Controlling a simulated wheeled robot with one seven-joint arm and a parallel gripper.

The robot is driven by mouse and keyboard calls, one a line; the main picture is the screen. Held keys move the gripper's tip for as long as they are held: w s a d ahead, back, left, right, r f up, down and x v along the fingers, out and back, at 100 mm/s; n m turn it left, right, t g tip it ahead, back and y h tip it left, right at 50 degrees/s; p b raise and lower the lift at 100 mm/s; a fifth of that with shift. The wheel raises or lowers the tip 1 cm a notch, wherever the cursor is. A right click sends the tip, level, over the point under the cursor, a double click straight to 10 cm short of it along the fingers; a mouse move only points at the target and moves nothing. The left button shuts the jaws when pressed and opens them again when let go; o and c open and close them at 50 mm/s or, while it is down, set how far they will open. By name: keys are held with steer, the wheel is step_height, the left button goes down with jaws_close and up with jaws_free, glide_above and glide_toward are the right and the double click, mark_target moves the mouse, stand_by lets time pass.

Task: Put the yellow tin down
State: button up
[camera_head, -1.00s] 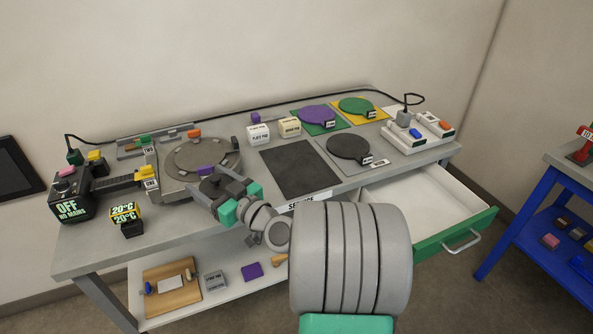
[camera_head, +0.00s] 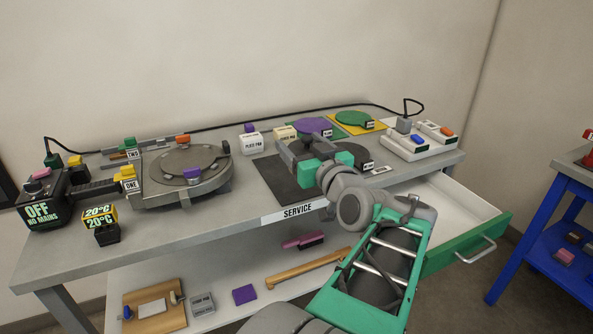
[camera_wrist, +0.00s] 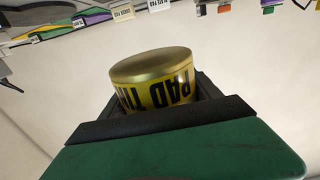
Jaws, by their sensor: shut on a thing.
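The yellow tin (camera_wrist: 155,85) has a gold lid and black lettering, which reads upside down in the wrist view. It sits between the fingers of my gripper (camera_wrist: 162,98), which is shut on it. In the head view my gripper (camera_head: 308,148) is over the dark square mat (camera_head: 280,178) on the grey cart top. The tin cannot be made out there, and the gap between it and the mat cannot be told.
A white box (camera_head: 251,143) and a cream box (camera_head: 285,133) stand just behind the mat. A purple disc (camera_head: 314,125) and a green disc (camera_head: 354,119) lie further back. A round plate unit (camera_head: 185,178) is to the left. An open drawer (camera_head: 470,215) juts out at the right.

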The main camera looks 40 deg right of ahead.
steer(key=w+d+f, duration=0.2)
steer(key=w, duration=0.1)
steer(key=w+d+f, duration=0.2)
steer(key=f, duration=0.1)
steer(key=w+d+f, duration=0.3)
steer(key=shift+w+f, duration=0.15)
steer(key=shift+w, duration=0.2)
steer(key=shift+w+d+f+b, duration=0.15)
steer(key=shift+f+b, duration=0.35)
steer(key=shift+f, duration=1.25)
steer(key=shift+f, duration=0.2)
steer(key=o, duration=1.4)
steer(key=shift+r, duration=0.1)
